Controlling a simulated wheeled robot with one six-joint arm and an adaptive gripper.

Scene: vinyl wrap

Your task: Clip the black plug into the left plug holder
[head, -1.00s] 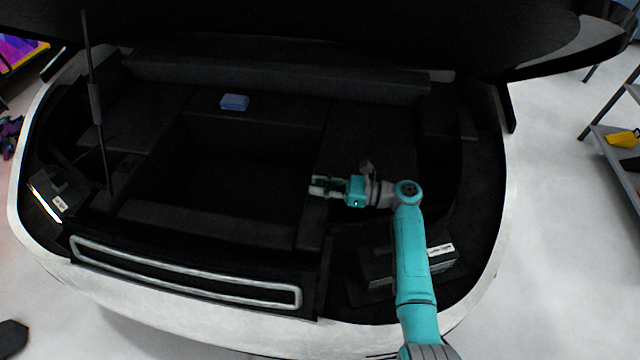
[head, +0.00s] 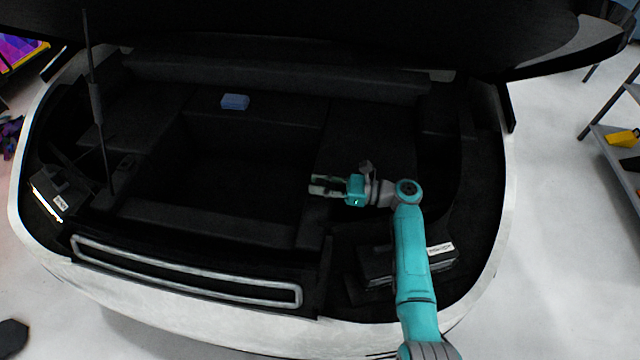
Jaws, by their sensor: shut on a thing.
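My gripper (head: 318,186) is over the right side of the open car compartment, its fingers pointing left. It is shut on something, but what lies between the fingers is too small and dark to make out. I cannot pick out the black plug for certain against the dark lining. The left plug holder also cannot be told apart; a dark box with a white label (head: 62,200) sits at the far left of the compartment.
A blue block (head: 234,102) lies on the back ledge. Another dark labelled box (head: 378,268) is at the right, partly behind my arm. A thin prop rod (head: 92,75) stands at the left. The raised lid (head: 300,25) hangs above. The central well (head: 230,160) looks empty.

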